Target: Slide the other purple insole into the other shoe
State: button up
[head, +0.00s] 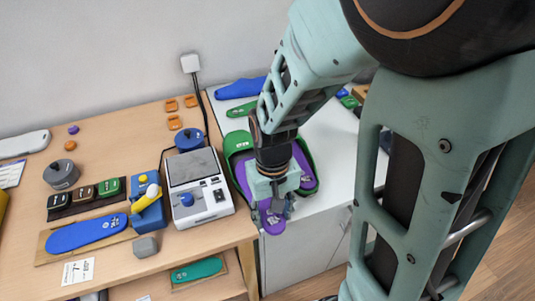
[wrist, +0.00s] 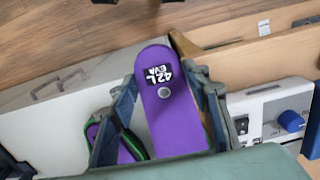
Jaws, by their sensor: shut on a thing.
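My gripper (head: 272,200) is shut on a purple insole (head: 271,220), held just in front of the front edge of the white cabinet top. In the wrist view the held insole (wrist: 172,115) lies between my two fingers (wrist: 168,112), its rounded end with a black "42L EVA" label pointing away. Two green shoes stand on the white top behind my gripper: the left shoe (head: 238,142) and the right shoe (head: 309,160). Purple shows inside the right shoe, and a purple strip shows along the left one. My gripper hides much of both. A green-rimmed shoe with purple inside (wrist: 133,145) shows left of the insole in the wrist view.
A white scale-like device (head: 198,185) stands on the wooden table close left of my gripper. A blue insole (head: 87,233) lies on a board further left. Blue and green pieces (head: 240,88) lie at the back of the white top. Floor is open in front.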

jog(key=shift+w+a+f+b, duration=0.2)
jog(key=shift+w+a, duration=0.1)
jog(key=shift+w, duration=0.85)
jog(key=shift+w+a+f+b, duration=0.1)
jog(key=shift+w+a+f, duration=0.15)
jog(key=shift+w, duration=0.85)
jog(key=shift+w+a+f+b, duration=0.15)
jog(key=shift+w+a, duration=0.2)
jog(key=shift+w, duration=0.8)
jog(key=shift+w+a+f+b, duration=0.1)
jog(key=shift+w+a+f, duration=0.1)
jog(key=shift+w, duration=0.6)
jog(key=shift+w+a+f+b, duration=0.15)
jog(key=shift+w+a, duration=0.1)
jog(key=shift+w, duration=0.6)
jog(key=shift+w+a+f+b, duration=0.1)
jog(key=shift+w+a, duration=0.1)
jog(key=shift+w, duration=0.6)
jog(key=o, duration=1)
jog(key=r, duration=1.2)
jog(key=shift+w, duration=0.2)
jog(key=shift+c, duration=0.5)
